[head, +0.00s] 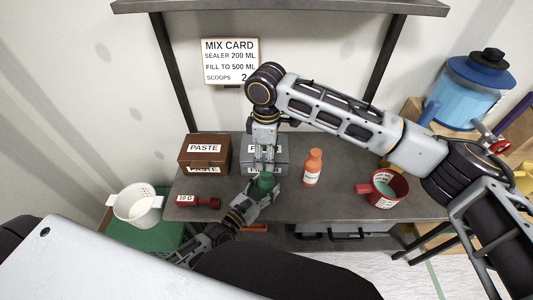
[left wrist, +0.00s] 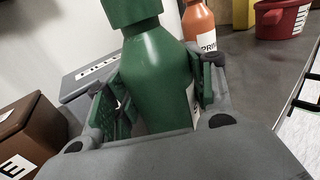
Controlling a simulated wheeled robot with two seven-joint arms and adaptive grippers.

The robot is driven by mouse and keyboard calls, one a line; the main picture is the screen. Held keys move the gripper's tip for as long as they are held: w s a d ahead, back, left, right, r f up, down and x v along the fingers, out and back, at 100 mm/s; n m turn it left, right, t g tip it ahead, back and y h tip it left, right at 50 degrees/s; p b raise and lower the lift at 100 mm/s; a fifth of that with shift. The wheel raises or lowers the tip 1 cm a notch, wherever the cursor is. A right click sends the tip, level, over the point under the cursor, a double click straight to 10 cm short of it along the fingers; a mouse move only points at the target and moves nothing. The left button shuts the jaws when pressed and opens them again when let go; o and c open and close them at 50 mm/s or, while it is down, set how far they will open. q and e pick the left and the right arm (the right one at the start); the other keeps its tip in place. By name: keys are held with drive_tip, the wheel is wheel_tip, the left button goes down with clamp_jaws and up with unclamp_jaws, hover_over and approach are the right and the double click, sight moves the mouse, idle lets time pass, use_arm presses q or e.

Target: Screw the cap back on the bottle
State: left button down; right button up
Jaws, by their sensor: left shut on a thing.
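The green bottle (left wrist: 158,75) stands between the fingers of my left gripper (left wrist: 158,95), which is shut on its body. In the head view the bottle (head: 264,182) is small and partly covered, and my left gripper (head: 262,190) reaches it from the lower left. A wider green piece that looks like the cap (left wrist: 132,10) sits at the bottle's top in the left wrist view, cut off by the frame edge. My right gripper (head: 265,160) points down just above the bottle. Whether its fingers are closed on the cap cannot be told.
Brown paste box (head: 204,150), grey box (head: 280,163), orange bottle (head: 313,168) and red mug (head: 384,189) stand on the grey table (head: 340,200). A red scoop (head: 200,201) lies at the left. A white pot (head: 136,205) stands beyond the table's left edge.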

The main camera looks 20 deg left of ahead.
drive_tip(key=shift+n, duration=0.8)
drive_tip(key=shift+f, duration=0.1)
drive_tip(key=shift+f, duration=3.95)
drive_tip(key=c, duration=1.1)
drive_tip(key=o, duration=1.2)
drive_tip(key=shift+r, duration=0.15)
